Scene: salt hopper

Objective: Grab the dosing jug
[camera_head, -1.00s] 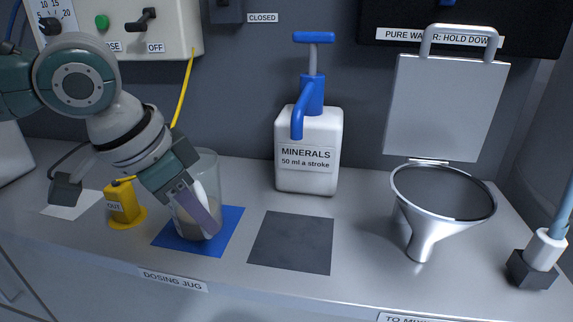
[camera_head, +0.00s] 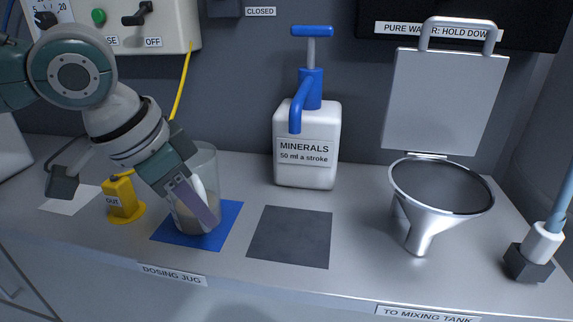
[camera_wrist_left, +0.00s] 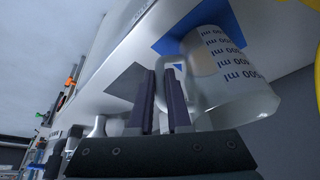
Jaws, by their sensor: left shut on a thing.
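The dosing jug (camera_head: 207,165) is a clear, see-through vessel with some pale stuff low inside. It stands upright on the blue mat (camera_head: 225,222) at the left of the counter. In the left wrist view the fingers (camera_wrist_left: 165,88) are shut on the jug's handle. My right gripper is not in view.
A white minerals pump bottle (camera_head: 307,150) stands right of the jug, behind a dark grey mat (camera_head: 290,237). A metal funnel (camera_head: 441,200) with a raised lid is farther right. A yellow block (camera_head: 122,200) marked OUT stands just left of the mat.

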